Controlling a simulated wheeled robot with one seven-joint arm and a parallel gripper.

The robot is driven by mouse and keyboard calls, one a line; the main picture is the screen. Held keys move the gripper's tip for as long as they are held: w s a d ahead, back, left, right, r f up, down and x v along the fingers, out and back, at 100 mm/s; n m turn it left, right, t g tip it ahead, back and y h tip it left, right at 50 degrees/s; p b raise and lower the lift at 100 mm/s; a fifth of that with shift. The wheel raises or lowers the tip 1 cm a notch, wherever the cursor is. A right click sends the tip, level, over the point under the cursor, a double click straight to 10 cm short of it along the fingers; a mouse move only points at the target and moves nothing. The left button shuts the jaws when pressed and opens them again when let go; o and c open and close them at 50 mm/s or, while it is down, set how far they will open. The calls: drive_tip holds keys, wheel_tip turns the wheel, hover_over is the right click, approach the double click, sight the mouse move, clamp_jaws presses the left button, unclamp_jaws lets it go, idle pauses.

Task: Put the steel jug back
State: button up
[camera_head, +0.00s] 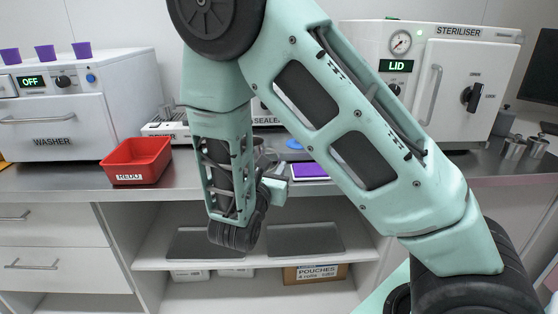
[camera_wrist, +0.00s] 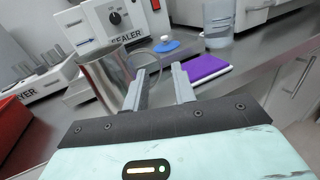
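The steel jug (camera_wrist: 106,80) stands on the steel counter in the wrist view, just left of my gripper (camera_wrist: 159,70), with its loop handle (camera_wrist: 143,52) on the side toward the fingers. My gripper's two fingers are apart, with a visible gap between them. The left finger overlaps the jug's handle side in the picture; I cannot tell whether it touches. In the head view my gripper (camera_head: 275,186) is at the counter's front edge, and my arm hides most of what is behind it, including most of the jug.
A purple pad (camera_wrist: 206,68), a blue-knobbed lid (camera_wrist: 167,44) and a clear container (camera_wrist: 218,22) are beyond the gripper. The sealer (camera_wrist: 112,20) is behind the jug. A red bin (camera_head: 137,161), the washer (camera_head: 62,115) and the steriliser (camera_head: 450,80) stand on the counter (camera_head: 190,178).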

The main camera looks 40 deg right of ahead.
drive_tip(key=s+a+f+m+g+y, duration=0.1)
drive_tip(key=s+a+m+g+y, duration=0.3)
drive_tip(key=s, duration=0.5)
drive_tip(key=s+a+f+m+g+y, duration=0.1)
drive_tip(key=s+a+f+m+g, duration=0.1)
drive_tip(key=s+m+g, duration=0.5)
drive_tip(key=s+a+r+m+y, duration=0.1)
drive_tip(key=s+a+m+y, duration=0.2)
drive_tip(key=a, duration=0.5)
drive_tip(key=s+a+r+m+y, duration=0.2)
drive_tip(key=s+a+m+y, duration=0.1)
drive_tip(key=s+a+y, duration=0.2)
drive_tip(key=a+y, duration=0.2)
drive_tip(key=shift+s+a, duration=0.4)
wheel_tip(320, 180, up, 7)
drive_tip(key=p, duration=0.6)
drive_tip(key=shift+f+p, duration=0.15)
drive_tip(key=shift+p, duration=0.15)
